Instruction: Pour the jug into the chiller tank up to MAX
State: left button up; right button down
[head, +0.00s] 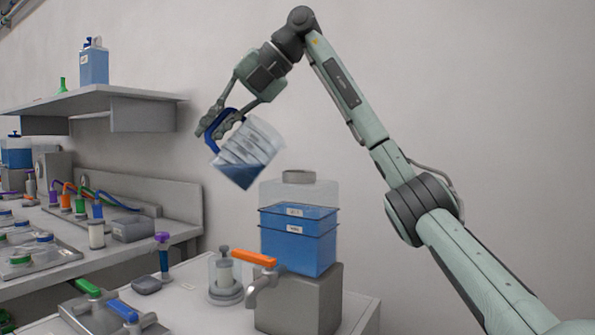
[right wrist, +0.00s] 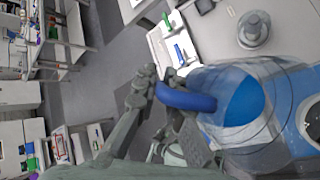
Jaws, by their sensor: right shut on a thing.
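The clear jug (head: 248,155) with a blue handle hangs tilted in the air, blue liquid in its lower part. My right gripper (head: 212,128) is shut on its handle; the right wrist view also shows the gripper (right wrist: 165,95) around the handle and the jug (right wrist: 245,105) beside it. The chiller tank (head: 298,240) is see-through, blue in its lower part, with a grey neck on top. It bears two small labels too small to read. The jug is above and left of the tank neck, apart from it. No stream of liquid shows. My left gripper is out of view.
The tank stands on a grey block (head: 300,300) with an orange-handled tap (head: 262,270) in front. A small clear vessel (head: 226,278) stands to its left. A shelf (head: 110,100) with a blue bottle (head: 94,66) is at upper left. The wall above the tank is clear.

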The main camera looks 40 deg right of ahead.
jog(key=shift+d+f, duration=0.1)
jog(key=shift+d, duration=0.05)
jog(key=shift+w+f+h, duration=0.1)
jog(key=shift+h, duration=0.3)
jog(key=shift+w+a+f+n+g+h, duration=0.25)
jog(key=shift+a+f+n+g+h, duration=0.25)
jog(key=shift+a+f+h, duration=1.8)
jog(key=shift+w+a+f+n+g+h, duration=0.25)
jog(key=shift+a+f+n+g+h, duration=0.55)
jog(key=shift+f, duration=2.95)
jog(key=shift+m+t, duration=0.3)
jog(key=shift+d+r, duration=0.15)
jog(key=shift+r, duration=1.3)
jog(key=shift+d+r, duration=0.1)
jog(key=shift+r, duration=1.35)
